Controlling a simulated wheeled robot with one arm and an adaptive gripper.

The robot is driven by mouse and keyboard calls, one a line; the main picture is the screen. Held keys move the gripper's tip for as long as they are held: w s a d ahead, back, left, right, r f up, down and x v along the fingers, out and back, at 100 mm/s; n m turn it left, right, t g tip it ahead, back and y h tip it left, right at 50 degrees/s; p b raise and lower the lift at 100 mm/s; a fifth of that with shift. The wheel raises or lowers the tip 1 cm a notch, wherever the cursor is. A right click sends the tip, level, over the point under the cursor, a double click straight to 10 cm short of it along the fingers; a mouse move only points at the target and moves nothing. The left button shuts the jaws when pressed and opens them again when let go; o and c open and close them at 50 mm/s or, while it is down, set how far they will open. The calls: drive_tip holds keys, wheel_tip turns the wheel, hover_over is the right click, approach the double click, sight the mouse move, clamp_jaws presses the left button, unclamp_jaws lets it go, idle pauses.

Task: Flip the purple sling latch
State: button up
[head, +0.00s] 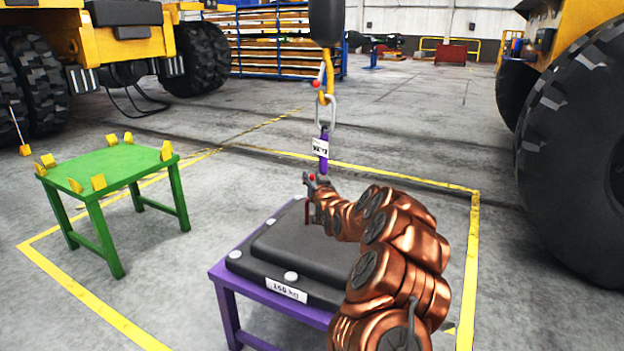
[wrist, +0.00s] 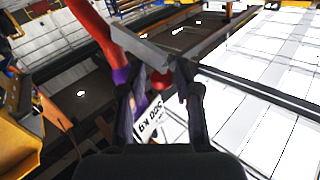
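A purple sling (head: 322,161) with a white tag (head: 320,147) hangs from a chain link under a yellow hook. A small red knob (head: 312,177) shows at the sling's lower end. My gripper (head: 314,189) is at this lower end, above the black casting, small and partly hidden by my arm. In the wrist view my gripper (wrist: 160,88) has its fingers apart, with the red knob (wrist: 159,82) between them at the end of a grey bar (wrist: 140,48). Purple sling material (wrist: 122,76) and the tag (wrist: 148,133) lie beside and behind the left finger. Contact cannot be told.
The black casting (head: 285,252), labelled 150 kg, sits on a purple stand (head: 226,300). A green stand (head: 115,163) with yellow corner blocks is at left. Yellow floor lines surround both. A large tyre (head: 580,165) stands close at right.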

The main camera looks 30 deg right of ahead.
drive_tip(key=shift+w, duration=0.3)
clamp_jaws()
idle(0.6)
